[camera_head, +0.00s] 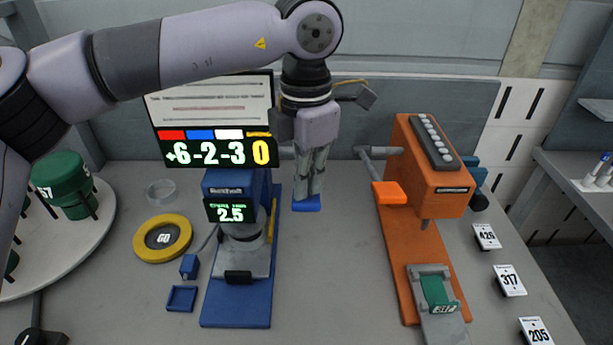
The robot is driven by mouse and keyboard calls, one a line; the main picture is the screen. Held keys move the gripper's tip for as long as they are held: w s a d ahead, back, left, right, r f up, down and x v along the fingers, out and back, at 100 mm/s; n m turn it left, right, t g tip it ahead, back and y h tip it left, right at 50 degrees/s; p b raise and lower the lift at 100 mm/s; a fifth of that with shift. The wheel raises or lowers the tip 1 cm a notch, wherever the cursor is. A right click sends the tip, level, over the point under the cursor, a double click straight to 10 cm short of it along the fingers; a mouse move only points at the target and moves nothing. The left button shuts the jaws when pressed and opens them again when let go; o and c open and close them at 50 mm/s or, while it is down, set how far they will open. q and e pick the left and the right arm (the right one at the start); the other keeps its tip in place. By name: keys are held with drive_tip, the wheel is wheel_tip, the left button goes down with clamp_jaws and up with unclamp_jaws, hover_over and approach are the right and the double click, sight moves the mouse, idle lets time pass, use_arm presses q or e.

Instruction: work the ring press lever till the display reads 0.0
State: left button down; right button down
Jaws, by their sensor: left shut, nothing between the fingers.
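The blue press (225,300) stands left of centre on the grey table. Its small black display (230,211) reads 2.5 in green. A flat blue lever pad (306,206) shows to the right of the press, directly under my left gripper (309,191). The left gripper points down, shut and empty, with its fingertips at the pad; I cannot tell whether they touch it. The gripper hides most of the lever's arm. My left arm crosses the top of the view. My right gripper is out of view.
An orange press (432,188) with an orange lever pad (389,195) stands to the right. A sign (217,152) reads +6-2-3 0. A yellow ring (163,256) marked GO, a green cylinder (62,172) and numbered cards (486,236) lie around. The table between the presses is clear.

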use_arm(q)
drive_tip(key=shift+f+b, duration=3.95)
drive_tip(key=shift+f, duration=1.15)
wheel_tip(320, 180, up, 16)
drive_tip(key=p, duration=1)
drive_tip(key=shift+f, duration=0.1)
